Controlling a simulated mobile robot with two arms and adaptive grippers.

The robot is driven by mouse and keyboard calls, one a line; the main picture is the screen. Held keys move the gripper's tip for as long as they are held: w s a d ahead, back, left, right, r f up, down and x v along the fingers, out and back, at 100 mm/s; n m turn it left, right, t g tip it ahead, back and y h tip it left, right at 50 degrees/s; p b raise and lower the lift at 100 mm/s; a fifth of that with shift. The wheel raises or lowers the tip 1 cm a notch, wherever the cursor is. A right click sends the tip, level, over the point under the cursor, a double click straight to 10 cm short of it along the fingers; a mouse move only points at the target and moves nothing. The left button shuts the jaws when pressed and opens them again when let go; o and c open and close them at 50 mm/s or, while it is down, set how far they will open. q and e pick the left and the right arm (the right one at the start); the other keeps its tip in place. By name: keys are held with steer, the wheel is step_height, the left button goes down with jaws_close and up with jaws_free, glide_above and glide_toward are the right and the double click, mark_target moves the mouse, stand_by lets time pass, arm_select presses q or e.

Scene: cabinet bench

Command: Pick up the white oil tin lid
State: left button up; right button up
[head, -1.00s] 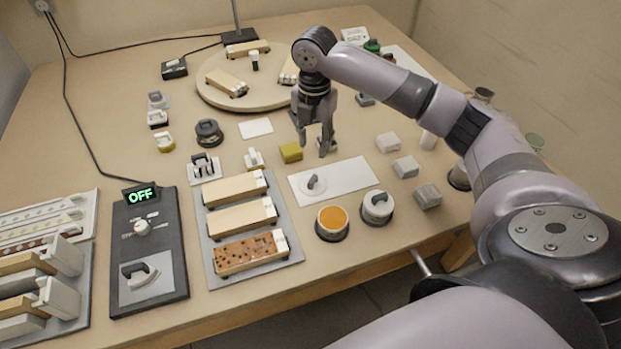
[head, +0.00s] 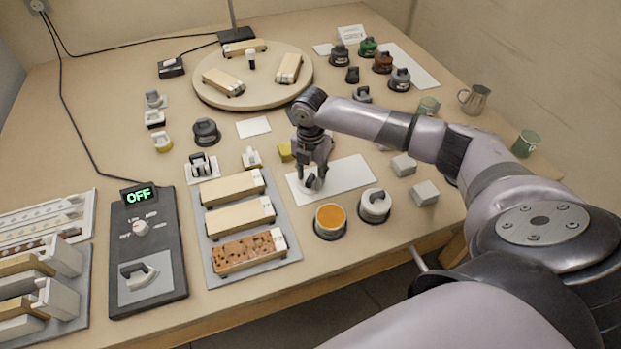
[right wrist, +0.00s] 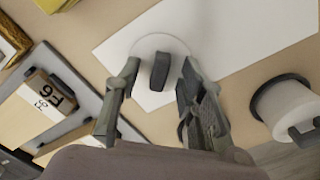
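The white oil tin lid (right wrist: 143,45) is a flat round disc with a dark upright grip on top. It lies on a white mat (head: 345,172). In the head view the lid (head: 306,186) is mostly hidden behind my right gripper (head: 315,178). In the right wrist view my right gripper (right wrist: 160,82) is open, with one finger on each side of the lid's grip. A gap shows between the grip and both fingers. An open tin with orange contents (head: 330,219) stands just in front of the mat. My left gripper is not in view.
A white tin with its lid on (head: 374,205) stands right of the open tin. Grey blocks (head: 425,193) lie right of the mat. A grey tray (head: 210,262) with labelled bars is on the left. A yellow block (head: 285,152) sits behind the mat.

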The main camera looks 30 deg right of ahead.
jaws_close()
stand_by(0.4)
steer(key=shift+r, duration=0.1)
